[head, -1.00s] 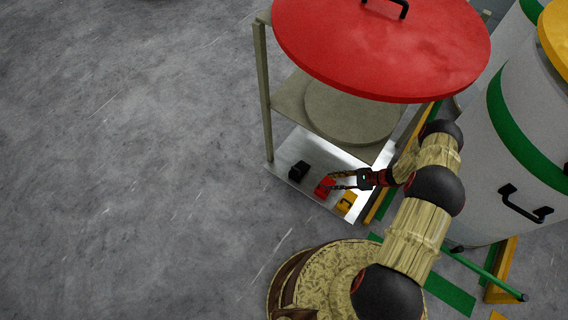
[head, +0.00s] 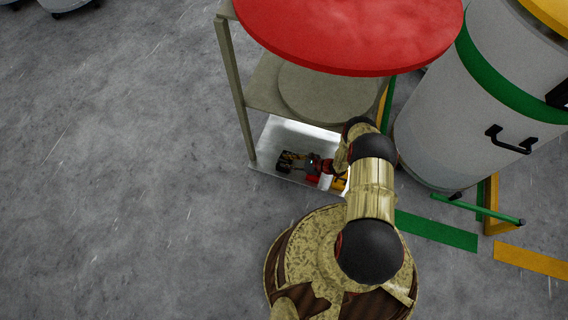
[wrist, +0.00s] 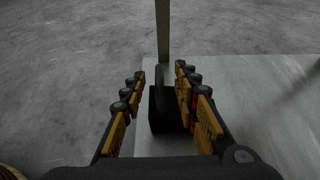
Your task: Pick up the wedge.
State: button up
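A small black block (wrist: 158,118), wedge-like, stands on the bottom metal shelf (wrist: 262,105) near its edge in the wrist view. My gripper (wrist: 160,76) is open, its two jointed fingers with yellow pads on either side of the block. The block is nearer the right finger, with a clear gap to the left one. In the head view my gripper (head: 284,161) is low over the left part of the shelf and mostly hides the black block.
The rack has a thin post (head: 234,95), a middle shelf (head: 262,82) and a big red round lid (head: 350,32) above the bottom shelf. A large white drum (head: 440,125) with green bands stands at the right. Open grey floor (head: 110,190) lies to the left.

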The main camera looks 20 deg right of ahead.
jog(key=shift+b+x, duration=0.3)
jog(key=shift+x, duration=1)
jog(key=c, duration=0.3)
jog(key=c, duration=0.4)
grip_shut()
